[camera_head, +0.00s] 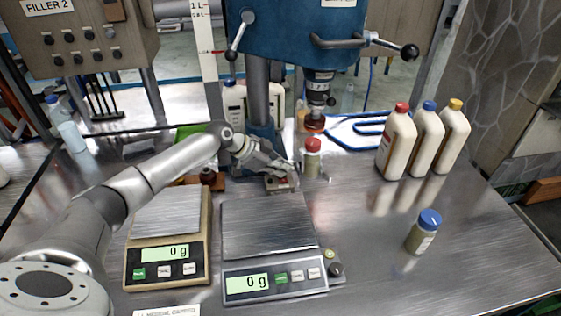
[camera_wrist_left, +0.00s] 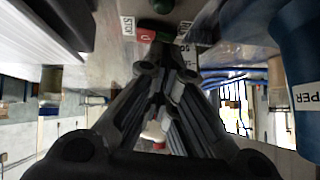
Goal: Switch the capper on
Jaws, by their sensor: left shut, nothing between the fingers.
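The capper (camera_head: 290,35) is a blue machine on a column at the back centre, with black-knobbed handles. Its blue body, with part of a label, shows at the right of the left wrist view (camera_wrist_left: 300,75). At its foot is a small switch box (camera_head: 277,185). My right gripper is not in view.
A red-capped bottle (camera_head: 312,160) stands just right of my left gripper. Two scales (camera_head: 265,228) (camera_head: 168,215) reading 0 g stand in front. A blue-capped jar (camera_head: 424,232) and three white bottles (camera_head: 398,145) stand to the right. The right front table is mostly clear.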

